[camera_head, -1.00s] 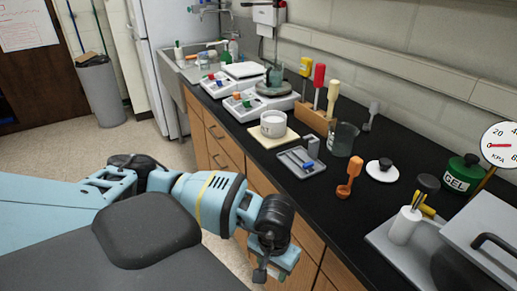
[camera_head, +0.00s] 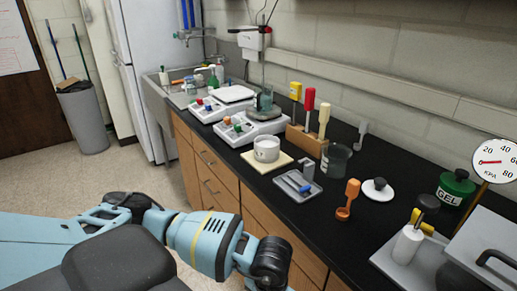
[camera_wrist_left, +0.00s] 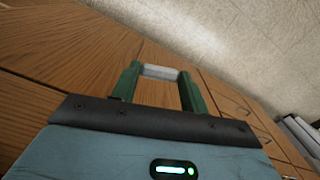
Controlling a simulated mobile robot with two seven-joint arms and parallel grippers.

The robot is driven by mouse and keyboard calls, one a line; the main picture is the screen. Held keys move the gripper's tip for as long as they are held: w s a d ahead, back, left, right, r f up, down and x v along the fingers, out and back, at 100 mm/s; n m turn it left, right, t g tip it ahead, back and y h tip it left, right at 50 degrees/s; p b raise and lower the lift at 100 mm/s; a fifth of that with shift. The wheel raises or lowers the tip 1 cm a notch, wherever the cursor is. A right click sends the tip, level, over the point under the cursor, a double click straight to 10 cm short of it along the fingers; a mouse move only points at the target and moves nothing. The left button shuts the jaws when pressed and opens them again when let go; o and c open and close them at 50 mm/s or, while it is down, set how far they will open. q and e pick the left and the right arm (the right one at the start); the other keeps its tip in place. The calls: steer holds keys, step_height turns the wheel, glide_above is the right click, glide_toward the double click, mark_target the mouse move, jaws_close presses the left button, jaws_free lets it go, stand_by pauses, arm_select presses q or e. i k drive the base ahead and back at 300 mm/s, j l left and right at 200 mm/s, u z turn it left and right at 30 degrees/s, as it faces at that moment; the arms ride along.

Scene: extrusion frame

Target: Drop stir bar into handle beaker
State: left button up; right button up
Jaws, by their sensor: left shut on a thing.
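My left gripper (camera_wrist_left: 158,88) shows in the left wrist view with its two green fingers closed on a short pale grey-white bar, which looks like the stir bar (camera_wrist_left: 159,72). In the head view my left arm hangs in front of the drawers, and its gripper is cut off by the bottom edge. A grey see-through beaker (camera_head: 335,162) stands on the black counter near the tool block. A bluish glass beaker (camera_head: 265,100) stands on a stirrer farther back. I cannot make out clearly which has a handle. My right gripper is not in view.
A grey tray (camera_head: 286,185) with a blue item lies near the counter's front edge. A white dish (camera_head: 266,149) sits on a pale pad. An orange scoop (camera_head: 349,195), a white lid (camera_head: 378,190) and a green GEL jar (camera_head: 456,187) stand to the right. Wooden drawers (camera_head: 214,185) front the counter.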

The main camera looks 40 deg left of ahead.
mark_target(265, 108)
steer(key=j, duration=1)
steer(key=i+j, duration=0.15)
steer(key=j, duration=1.85)
steer(key=i+j, duration=0.1)
steer(key=j, duration=0.9)
steer(key=j+z, duration=0.1)
steer(key=z, duration=1.4)
